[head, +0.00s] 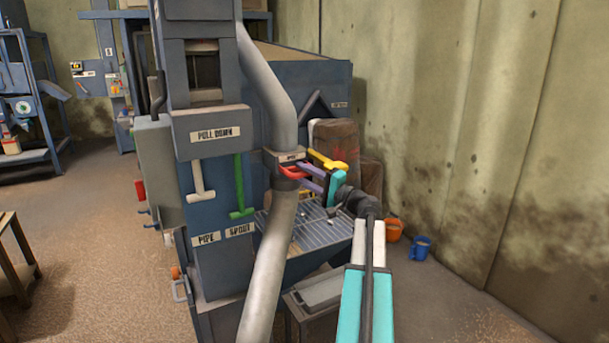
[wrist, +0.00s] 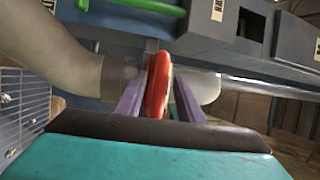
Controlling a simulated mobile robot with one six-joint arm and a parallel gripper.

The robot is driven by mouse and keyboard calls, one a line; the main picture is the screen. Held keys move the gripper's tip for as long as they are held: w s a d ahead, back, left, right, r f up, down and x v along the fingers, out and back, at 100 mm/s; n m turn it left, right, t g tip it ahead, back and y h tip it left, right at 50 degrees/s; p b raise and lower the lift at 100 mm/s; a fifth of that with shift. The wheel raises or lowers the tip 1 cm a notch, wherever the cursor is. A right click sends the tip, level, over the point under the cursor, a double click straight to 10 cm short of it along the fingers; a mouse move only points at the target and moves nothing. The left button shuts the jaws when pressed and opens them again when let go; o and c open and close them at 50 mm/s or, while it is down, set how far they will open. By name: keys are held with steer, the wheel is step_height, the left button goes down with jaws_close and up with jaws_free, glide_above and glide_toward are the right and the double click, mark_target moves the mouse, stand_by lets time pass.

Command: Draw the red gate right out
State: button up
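The red gate (head: 292,172) shows as a red handle at a collar on the grey pipe, in the middle of the head view. In the wrist view the red gate (wrist: 157,88) stands upright between my two purple fingers. My gripper (head: 307,176) reaches to it from the right, fingers apart. In the wrist view my gripper (wrist: 163,82) has a finger on each side of the red handle, with a clear gap on the right and a narrow one on the left. The gate's plate inside the collar is hidden.
A yellow handle (head: 328,161) sits just above and right of the red gate. The grey pipe (head: 268,262) runs down in front of a metal grate (head: 318,232). A green lever (head: 240,188) and a pale lever (head: 198,182) hang left. Orange and blue buckets (head: 420,248) stand right.

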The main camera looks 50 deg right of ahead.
jaws_close()
steer(key=shift+s, duration=0.1)
steer(key=s+a+b, duration=0.2)
steer(key=s+b, duration=0.1)
steer(key=s, duration=0.3)
steer(key=shift+s, duration=0.4)
steer(key=shift+a+f, duration=0.15)
